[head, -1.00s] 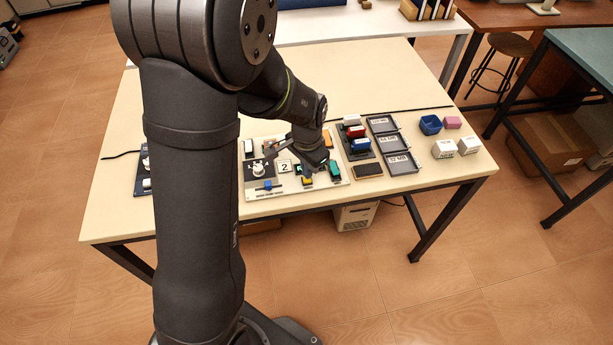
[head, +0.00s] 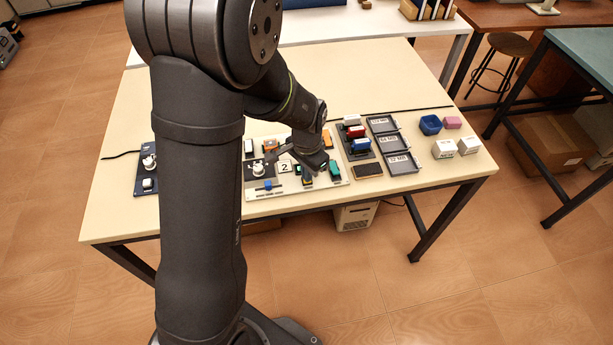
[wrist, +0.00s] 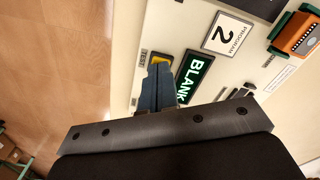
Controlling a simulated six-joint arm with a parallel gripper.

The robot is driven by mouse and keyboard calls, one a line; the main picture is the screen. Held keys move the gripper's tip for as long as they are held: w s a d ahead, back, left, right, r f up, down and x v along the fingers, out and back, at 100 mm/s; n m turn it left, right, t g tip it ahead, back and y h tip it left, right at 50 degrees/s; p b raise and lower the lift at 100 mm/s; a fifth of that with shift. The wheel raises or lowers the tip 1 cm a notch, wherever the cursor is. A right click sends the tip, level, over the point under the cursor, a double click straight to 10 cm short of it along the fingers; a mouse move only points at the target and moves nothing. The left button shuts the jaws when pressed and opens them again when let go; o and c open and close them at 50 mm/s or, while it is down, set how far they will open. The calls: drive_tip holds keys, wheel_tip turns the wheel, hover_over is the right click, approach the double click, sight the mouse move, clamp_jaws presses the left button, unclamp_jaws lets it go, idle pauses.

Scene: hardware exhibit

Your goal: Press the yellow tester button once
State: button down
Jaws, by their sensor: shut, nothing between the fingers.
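The yellow tester button (wrist: 158,58) shows in the wrist view beside a "TEST" label on the pale panel (wrist: 170,22). My gripper (wrist: 158,72) is shut and empty, and its fingertips overlap the near part of the button. I cannot tell whether they touch it or press it. In the head view my gripper (head: 309,180) is low over the front of the panel. The button is hard to make out there, with a bit of yellow by the fingertips.
A lit "BLANK" display (wrist: 194,77) and a "PROGRAM 2" card (wrist: 228,35) lie right of the button. An orange and green device (wrist: 297,35) sits farther right. In the head view, a green rocker (head: 335,168) and blue knob (head: 268,184) flank my gripper.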

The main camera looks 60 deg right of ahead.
wheel_tip(320, 180, up, 7)
idle(0.8)
drive_tip(key=shift+w, duration=0.1)
drive_tip(key=w+n, duration=0.3)
drive_tip(key=n, duration=0.1)
drive_tip(key=w+d+f+n, duration=0.1)
drive_tip(key=w+n, duration=0.3)
drive_tip(key=w+d+n, duration=0.1)
drive_tip(key=w+n, duration=0.2)
drive_tip(key=n, duration=0.1)
drive_tip(key=shift+w+f, duration=0.25)
drive_tip(key=shift+w, duration=0.05)
drive_tip(key=w+n, duration=0.3)
drive_tip(key=n, duration=0.1)
drive_tip(key=w+f+n, duration=0.1)
drive_tip(key=w+n, duration=0.3)
drive_tip(key=w+f+n, duration=0.1)
drive_tip(key=w+n, duration=0.3)
drive_tip(key=shift+w+a, duration=0.1)
drive_tip(key=shift+a, duration=0.25)
